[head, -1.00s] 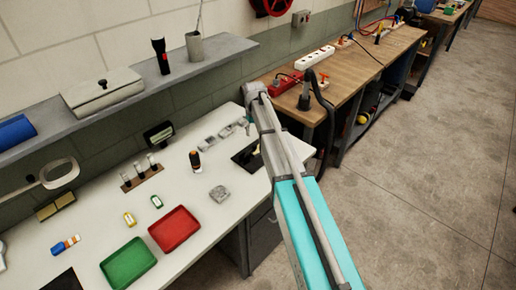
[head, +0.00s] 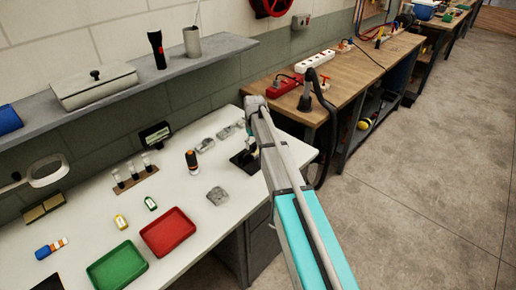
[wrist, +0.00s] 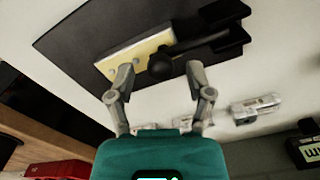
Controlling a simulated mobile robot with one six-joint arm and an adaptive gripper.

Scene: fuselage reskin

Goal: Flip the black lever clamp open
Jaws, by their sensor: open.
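The black lever clamp (wrist: 162,66) shows in the wrist view, with a dark lever and round knob beside a pale yellow block (wrist: 138,53). It sits on a dark mat (wrist: 75,45), which also shows on the white bench in the head view (head: 240,161). My gripper (wrist: 158,76) is open and empty, its two fingertips on either side of the knob's near end. I cannot tell whether they touch the clamp. The dark lever lies along the block, toward the upper right. In the head view my arm hides most of the clamp.
Grey metal pieces (head: 206,145) stand left of the mat, and a grey block (head: 217,196) lies nearer. An orange-and-black tool (head: 192,161) stands upright. Red (head: 168,232) and green trays (head: 118,266) lie at the front. A wooden bench (head: 345,80) adjoins on the right.

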